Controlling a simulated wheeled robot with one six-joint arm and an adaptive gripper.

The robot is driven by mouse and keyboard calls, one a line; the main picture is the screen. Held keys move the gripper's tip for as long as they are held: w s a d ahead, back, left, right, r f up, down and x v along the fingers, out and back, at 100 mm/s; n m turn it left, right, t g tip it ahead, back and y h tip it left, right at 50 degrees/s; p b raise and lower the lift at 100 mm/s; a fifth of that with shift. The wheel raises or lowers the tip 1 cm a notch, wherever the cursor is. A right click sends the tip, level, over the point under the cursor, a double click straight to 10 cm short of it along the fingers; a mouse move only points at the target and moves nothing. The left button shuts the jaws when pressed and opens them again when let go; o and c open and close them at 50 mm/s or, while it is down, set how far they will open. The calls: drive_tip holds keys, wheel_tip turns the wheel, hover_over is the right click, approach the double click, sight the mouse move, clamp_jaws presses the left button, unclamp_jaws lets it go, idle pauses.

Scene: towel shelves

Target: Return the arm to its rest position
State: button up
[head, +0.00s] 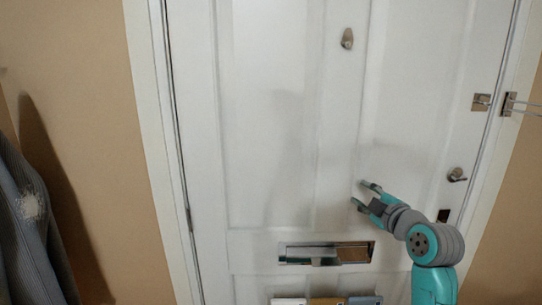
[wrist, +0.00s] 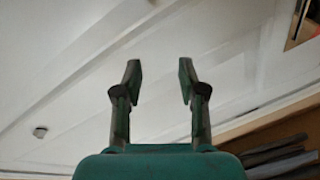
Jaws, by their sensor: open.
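My gripper (head: 362,194) is open and empty in the head view, at the end of my teal and grey arm. It is in front of a white panelled door (head: 275,150), to the left of the door handle (head: 456,174) and above the mail slot (head: 326,253). I cannot tell how far the fingers are from the door. In the wrist view my gripper (wrist: 158,82) shows two fingers apart with nothing between them, against a pale panelled surface (wrist: 60,60).
A grey garment (head: 35,235) hangs by the tan wall (head: 80,90) at the left. A latch (head: 482,102) sits at the door's right edge and a small knocker (head: 347,38) near its top. Several items (head: 325,301) show at the bottom edge, below the mail slot.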

drive_tip(key=s+a+f+m+h, duration=0.1)
drive_tip(key=s+f+m, duration=0.1)
drive_tip(key=s+f, duration=0.5)
drive_tip(key=s+f+m+h, duration=0.1)
drive_tip(key=s+f+m, duration=0.25)
drive_tip(key=f, duration=0.75)
drive_tip(key=s+a+f+m+h, duration=0.1)
drive_tip(key=s+f+m, duration=0.1)
drive_tip(key=s+f, duration=0.45)
drive_tip(key=s+a+f+m+g, duration=0.1)
drive_tip(key=s+f+m, duration=0.1)
drive_tip(key=s+f, duration=0.4)
drive_tip(key=s+a+f+m, duration=0.1)
drive_tip(key=s+f, duration=0.3)
drive_tip(key=s, duration=0.5)
drive_tip(key=s+r+m, duration=0.2)
drive_tip(key=s, duration=1.2)
drive_tip(key=s+a+r+m, duration=0.1)
drive_tip(key=s+r+m, duration=0.1)
drive_tip(key=s, duration=1.2)
drive_tip(key=shift+s+g+h, duration=0.15)
drive_tip(key=shift+g+h, duration=0.15)
drive_tip(key=shift+h, duration=0.1)
drive_tip(key=shift+a, duration=0.1)
drive_tip(key=shift+r, duration=0.15)
